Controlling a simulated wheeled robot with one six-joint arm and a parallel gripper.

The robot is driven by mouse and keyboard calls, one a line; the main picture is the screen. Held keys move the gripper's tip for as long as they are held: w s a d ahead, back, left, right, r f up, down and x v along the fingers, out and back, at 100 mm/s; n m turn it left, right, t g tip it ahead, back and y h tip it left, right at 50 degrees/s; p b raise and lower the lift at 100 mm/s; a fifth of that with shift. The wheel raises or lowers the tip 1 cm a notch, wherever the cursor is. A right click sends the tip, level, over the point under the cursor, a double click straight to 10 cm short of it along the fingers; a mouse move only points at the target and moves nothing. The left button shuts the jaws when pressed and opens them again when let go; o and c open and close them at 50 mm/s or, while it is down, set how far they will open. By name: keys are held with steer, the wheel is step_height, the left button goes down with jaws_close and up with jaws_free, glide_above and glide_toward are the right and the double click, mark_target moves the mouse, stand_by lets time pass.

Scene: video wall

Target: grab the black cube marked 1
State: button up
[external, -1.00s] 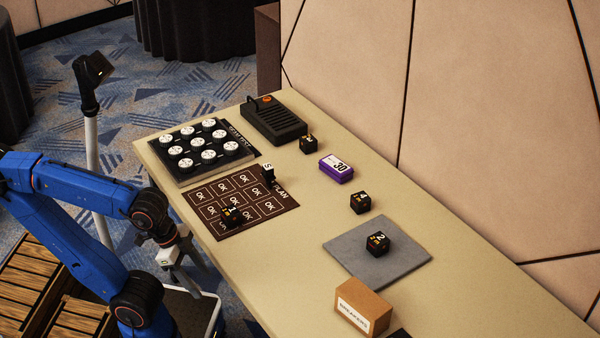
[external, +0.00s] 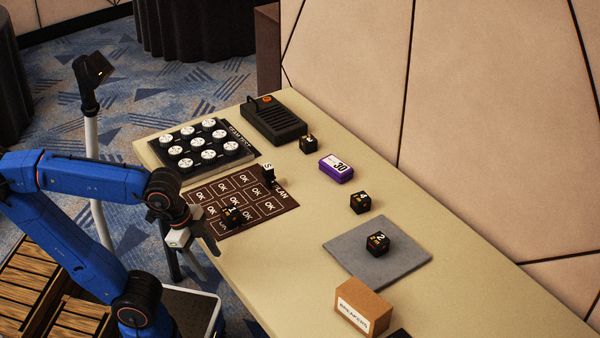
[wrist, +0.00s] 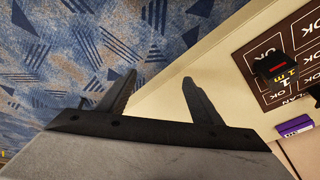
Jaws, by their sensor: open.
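The black cube marked 1 (external: 232,216) sits on the near part of the brown OK-square mat (external: 262,209) in the external view. It also shows at the upper right of the wrist view (wrist: 273,66), with its yellow and red marks. My gripper (external: 212,241) is open and empty, with its fingers apart, just off the table's left edge and close to the cube. In the wrist view its two fingers (wrist: 156,92) point toward the floor and the table edge, to the left of the cube.
Other black cubes marked 2 (external: 377,243) and 4 (external: 360,202) and one by the black device (external: 308,144) stand farther off. A purple box marked 30 (external: 336,169), a tray of white knobs (external: 205,146) and a BREAKERS box (external: 364,307) are on the table. Bare tabletop lies right of the mat.

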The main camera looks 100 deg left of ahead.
steer(key=w+a+r+m+g, duration=0.2)
steer(key=a+r+m, duration=0.1)
steer(key=a+r, duration=0.6)
steer(key=m+g, duration=0.2)
steer(key=m, duration=0.2)
glide_toward(230, 210)
steer(key=shift+m+h, duration=0.3)
steer(key=f, duration=1)
steer(key=shift+s+a+f, duration=0.1)
steer(key=shift+a, duration=0.1)
steer(key=shift+c, duration=0.6)
steer(key=c, duration=1)
steer(key=shift+c, duration=0.2)
